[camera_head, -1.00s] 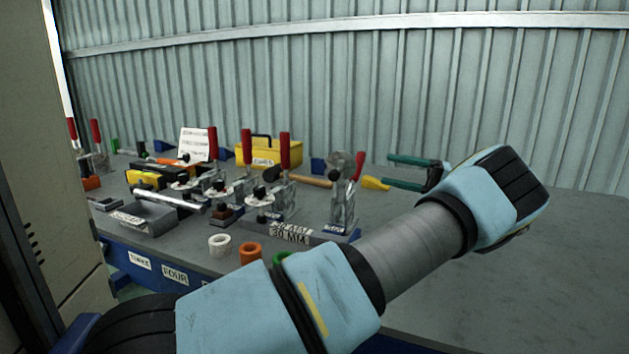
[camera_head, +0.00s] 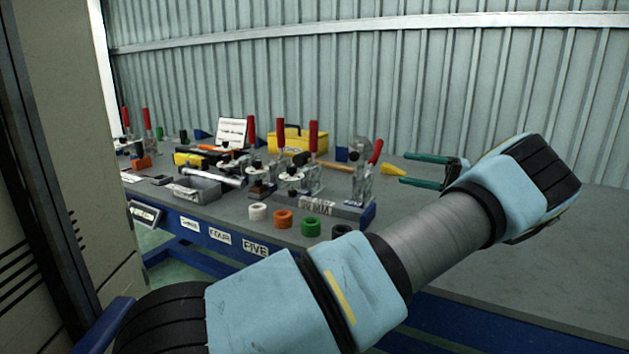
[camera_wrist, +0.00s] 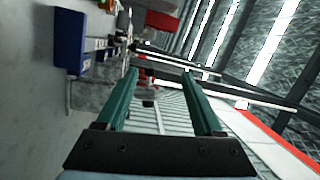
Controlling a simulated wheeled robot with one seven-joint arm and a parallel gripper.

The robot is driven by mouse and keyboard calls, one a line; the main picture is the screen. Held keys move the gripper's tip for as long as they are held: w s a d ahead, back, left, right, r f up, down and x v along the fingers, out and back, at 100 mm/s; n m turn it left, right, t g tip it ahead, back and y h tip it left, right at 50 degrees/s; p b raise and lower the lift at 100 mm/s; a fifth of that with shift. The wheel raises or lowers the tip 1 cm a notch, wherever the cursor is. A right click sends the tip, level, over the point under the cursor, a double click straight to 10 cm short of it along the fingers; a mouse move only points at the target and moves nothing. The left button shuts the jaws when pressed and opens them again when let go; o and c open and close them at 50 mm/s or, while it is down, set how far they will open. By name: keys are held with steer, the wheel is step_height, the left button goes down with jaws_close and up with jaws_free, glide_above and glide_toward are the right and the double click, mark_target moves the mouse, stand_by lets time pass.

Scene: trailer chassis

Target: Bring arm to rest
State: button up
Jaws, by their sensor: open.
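My gripper (camera_head: 415,170) shows in the head view as two green fingers beyond my blue and grey arm. It is open, with a wide gap between the fingers and nothing held. In the wrist view my gripper (camera_wrist: 160,85) has its two green fingers apart above a dark mount. My arm is stretched across the right part of the head view, over the grey table (camera_head: 480,240). The fingers point left, at the height of the clamps on the table, apart from them as far as I can tell.
Toggle clamps with red handles (camera_head: 313,145), a yellow toolbox (camera_head: 289,140) and a hammer (camera_head: 333,166) are on the table. White, orange and green rings (camera_head: 283,218) line its front edge. A tall beige cabinet (camera_head: 60,120) stands at left. The table's right part is clear.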

steer(key=a+f+m+g+h+p, duration=0.1)
steer(key=a+f+g+h+p, duration=0.2)
steer(key=a, duration=0.9)
steer(key=a+f+m+g+h, duration=0.1)
steer(key=a+f+g+h, duration=0.3)
steer(key=a, duration=0.9)
steer(key=s+a+r+n+t+h+p, duration=0.1)
steer(key=s+h, duration=0.4)
steer(key=s, duration=0.5)
steer(key=s+a+r+t+h+p, duration=0.2)
steer(key=s+h, duration=0.4)
steer(key=s, duration=0.4)
steer(key=shift+s+a+r+n+t+h+p, duration=0.4)
steer(key=shift+a+p, duration=0.4)
steer(key=shift+a, duration=0.4)
